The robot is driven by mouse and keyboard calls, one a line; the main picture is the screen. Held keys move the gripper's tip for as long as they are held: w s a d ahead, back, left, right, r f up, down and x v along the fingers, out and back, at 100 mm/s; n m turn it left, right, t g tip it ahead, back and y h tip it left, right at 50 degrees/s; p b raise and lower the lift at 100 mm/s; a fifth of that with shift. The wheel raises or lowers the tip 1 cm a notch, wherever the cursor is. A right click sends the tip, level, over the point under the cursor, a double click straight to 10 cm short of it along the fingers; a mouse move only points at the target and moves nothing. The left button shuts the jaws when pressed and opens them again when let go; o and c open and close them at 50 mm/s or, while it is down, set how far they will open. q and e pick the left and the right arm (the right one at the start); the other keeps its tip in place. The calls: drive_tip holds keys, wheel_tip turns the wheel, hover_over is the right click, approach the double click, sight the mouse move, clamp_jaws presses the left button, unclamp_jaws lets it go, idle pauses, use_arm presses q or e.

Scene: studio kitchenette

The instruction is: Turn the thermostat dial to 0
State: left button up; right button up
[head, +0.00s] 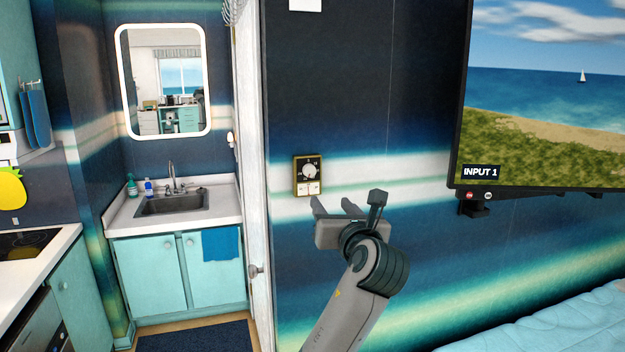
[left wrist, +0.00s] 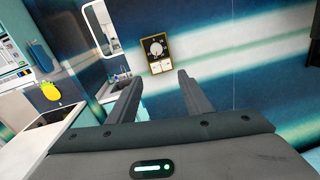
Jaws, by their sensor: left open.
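The thermostat (head: 308,188) is a small dark plate with a gold frame on the striped wall, with white parts along its bottom. Its round pale dial (head: 309,171) sits on the upper half; the marks are too small to read surely. The thermostat also shows in the left wrist view (left wrist: 157,52), beyond and between the fingers, with the dial (left wrist: 156,48) unobstructed. My left gripper (head: 335,207) is in front of the wall, below and right of the thermostat in the head view. It is open, empty and apart from the thermostat. My right gripper is out of view.
A wall-mounted screen (head: 550,100) stands out at the right, with a bracket (head: 474,207) below it. A white door edge (head: 253,180) is left of the thermostat. A sink counter (head: 125,217) is farther left. A light blue bed (head: 560,325) fills the lower right.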

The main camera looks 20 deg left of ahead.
use_arm(q)
drive_tip(key=shift+s+r, duration=0.2)
drive_tip(key=shift+r, duration=0.55)
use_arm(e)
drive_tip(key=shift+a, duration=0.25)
use_arm(q)
drive_tip(key=shift+w+a, duration=0.15)
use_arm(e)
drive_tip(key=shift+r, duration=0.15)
use_arm(q)
drive_tip(key=p, duration=0.7)
approach(310, 173)
drive_tip(key=x, duration=0.6)
drive_tip(key=shift+w+a+r, duration=0.1)
drive_tip(key=shift+w, duration=0.1)
drive_tip(key=shift+w+a, duration=0.3)
drive_tip(key=shift+w, duration=0.2)
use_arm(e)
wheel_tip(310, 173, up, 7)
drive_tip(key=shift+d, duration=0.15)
